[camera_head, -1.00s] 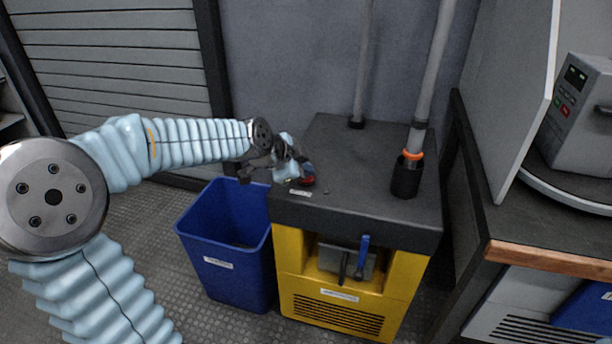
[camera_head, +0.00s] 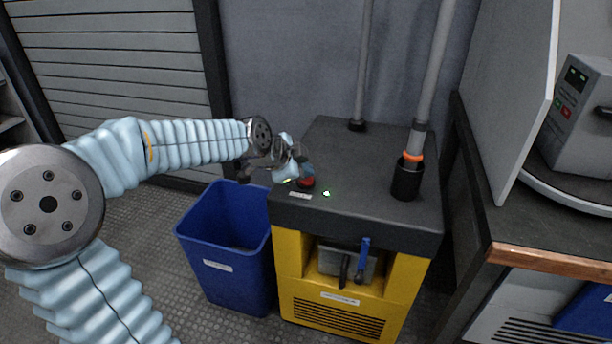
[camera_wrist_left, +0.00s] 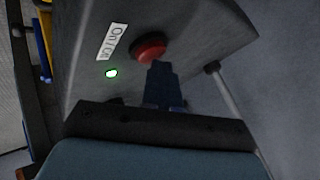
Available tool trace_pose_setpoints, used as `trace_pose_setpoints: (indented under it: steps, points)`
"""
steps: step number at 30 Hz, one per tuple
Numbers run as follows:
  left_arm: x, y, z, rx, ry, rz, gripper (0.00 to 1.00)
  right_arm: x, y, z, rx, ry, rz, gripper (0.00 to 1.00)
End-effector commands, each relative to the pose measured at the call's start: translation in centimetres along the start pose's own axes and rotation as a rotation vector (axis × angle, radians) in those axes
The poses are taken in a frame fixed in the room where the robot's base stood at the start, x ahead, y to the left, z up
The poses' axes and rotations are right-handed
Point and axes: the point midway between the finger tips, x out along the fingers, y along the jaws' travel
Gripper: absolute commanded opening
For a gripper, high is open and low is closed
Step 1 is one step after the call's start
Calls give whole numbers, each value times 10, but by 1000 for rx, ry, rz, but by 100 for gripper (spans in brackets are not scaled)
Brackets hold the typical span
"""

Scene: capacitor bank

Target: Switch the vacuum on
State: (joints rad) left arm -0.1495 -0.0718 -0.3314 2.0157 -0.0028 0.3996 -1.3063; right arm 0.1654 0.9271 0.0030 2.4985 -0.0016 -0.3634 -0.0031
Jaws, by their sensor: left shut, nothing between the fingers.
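The vacuum is a yellow cabinet (camera_head: 289,258) with a dark grey top (camera_head: 345,150). A red button (camera_head: 306,182) sits on the top near its left edge, beside a white label. It shows as a red dome (camera_wrist_left: 149,48) in the left wrist view, next to the "On / Off" label (camera_wrist_left: 112,41). A small indicator light (camera_head: 326,193) glows green; it also glows in the left wrist view (camera_wrist_left: 111,73). My left gripper (camera_wrist_left: 160,70) is shut and empty, with its fingertips at the red button's edge; whether they touch it I cannot tell. My right gripper is not in view.
A blue bin (camera_head: 225,255) stands on the floor left of the cabinet. A grey hose pipe (camera_head: 432,85) rises from a black holder (camera_head: 407,178) on the top's right side. A bench (camera_head: 560,225) with a grey device (camera_head: 585,115) stands at the right.

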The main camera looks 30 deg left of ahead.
Motion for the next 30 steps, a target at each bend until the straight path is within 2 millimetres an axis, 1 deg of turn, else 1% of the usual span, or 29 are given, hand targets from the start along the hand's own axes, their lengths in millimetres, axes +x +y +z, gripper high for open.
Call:
trace_pose_setpoints:
  steps: [4, 17, 30]
  points:
    - [-7, -5, -6, 1, 1, 0, 0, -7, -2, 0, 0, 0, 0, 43]
    - [-41, -30, -30, 1, 1, -1, 0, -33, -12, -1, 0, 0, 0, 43]
    - [-42, -30, -31, 1, 1, 0, 0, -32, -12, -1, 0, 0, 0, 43]
